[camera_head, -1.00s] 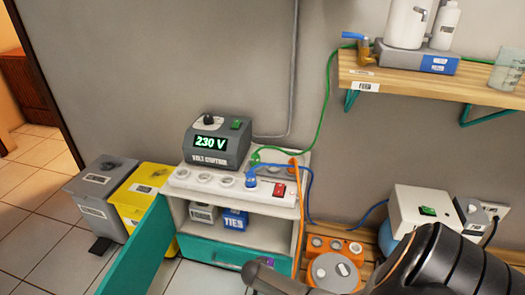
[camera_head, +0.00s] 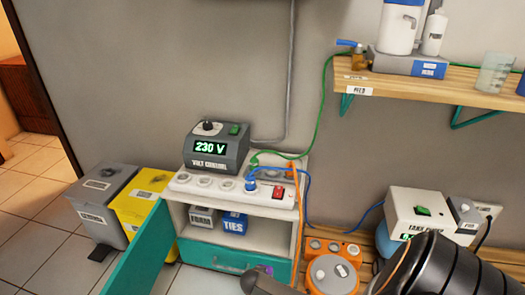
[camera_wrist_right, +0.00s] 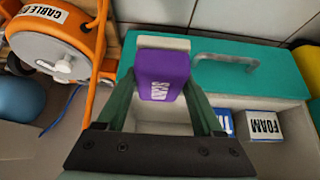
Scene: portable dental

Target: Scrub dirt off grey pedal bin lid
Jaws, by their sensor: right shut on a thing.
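The grey pedal bin (camera_head: 90,222) stands on the floor at the left in the head view, its grey lid (camera_head: 118,172) shut and facing up. In the head view the block (camera_head: 266,269) shows only as a small purple patch at the bottom, in front of the teal drawer and well to the right of the bin. My left gripper is not in view.
A yellow bin (camera_head: 138,205) stands right beside the grey one. An open teal door (camera_head: 140,255) juts out between the bins and the white cabinet (camera_head: 262,210). An orange cable reel (camera_head: 333,274) stands right of the cabinet. Floor tiles are clear at far left.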

